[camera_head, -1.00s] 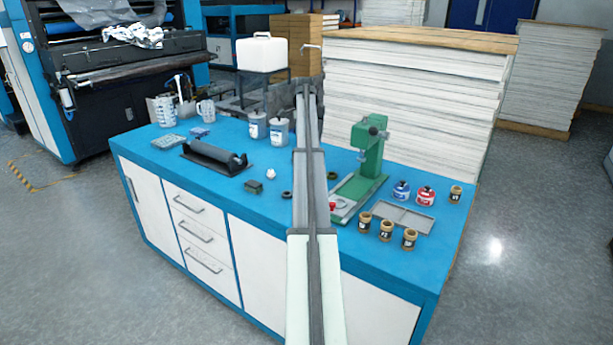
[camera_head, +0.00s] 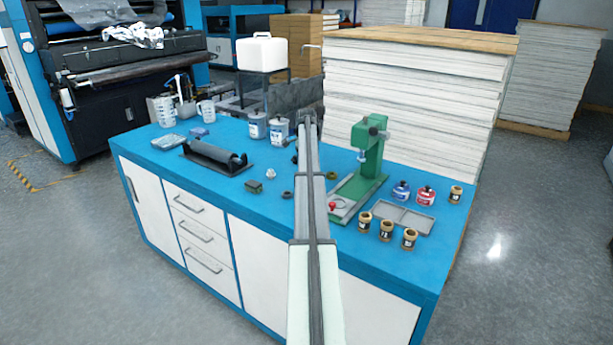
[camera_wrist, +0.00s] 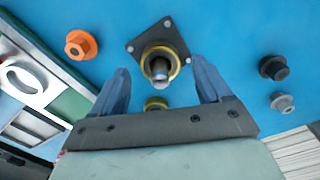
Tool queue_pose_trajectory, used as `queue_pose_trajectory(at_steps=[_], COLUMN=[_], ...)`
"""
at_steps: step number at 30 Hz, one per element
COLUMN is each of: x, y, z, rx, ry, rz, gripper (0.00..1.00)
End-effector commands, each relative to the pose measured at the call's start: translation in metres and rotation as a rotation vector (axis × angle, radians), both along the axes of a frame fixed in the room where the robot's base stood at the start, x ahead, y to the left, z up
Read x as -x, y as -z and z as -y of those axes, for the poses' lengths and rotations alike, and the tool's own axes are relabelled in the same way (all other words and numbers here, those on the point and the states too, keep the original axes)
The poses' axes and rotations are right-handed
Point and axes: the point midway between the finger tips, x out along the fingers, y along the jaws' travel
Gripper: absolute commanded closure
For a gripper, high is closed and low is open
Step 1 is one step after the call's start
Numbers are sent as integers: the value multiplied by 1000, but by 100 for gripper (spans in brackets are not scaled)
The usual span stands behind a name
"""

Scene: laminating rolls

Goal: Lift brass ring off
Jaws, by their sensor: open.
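In the wrist view a brass ring (camera_wrist: 174,67) sits around a short grey metal post (camera_wrist: 159,69) on a dark square plate (camera_wrist: 132,48) with bolt holes. My gripper (camera_wrist: 162,87) is open, its two bluish fingers on either side below the ring, and apart from it. A second brass-coloured round piece (camera_wrist: 155,102) shows between the fingers, close to the palm and partly hidden by it. In the head view my arm covers the middle of the bench; I cannot make out the plate, post or fingers there.
On the blue bench (camera_head: 262,222) stand a green press (camera_head: 367,155), a grey tray (camera_head: 402,218), several small brown jars (camera_head: 386,231) and a black roller (camera_head: 215,157).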

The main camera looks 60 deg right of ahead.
Motion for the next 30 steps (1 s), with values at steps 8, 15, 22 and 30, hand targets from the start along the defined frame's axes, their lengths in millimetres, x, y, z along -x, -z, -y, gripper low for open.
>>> queue_pose_trajectory(at_steps=[8,15,22,30], x=[-1,-1,-1,-1], y=[17,17,17,16], z=[0,0,0,0], rx=[1,0,0,0], ry=[0,-1,-1,-1], rz=[1,1,1,1], gripper=[23,35,57,83])
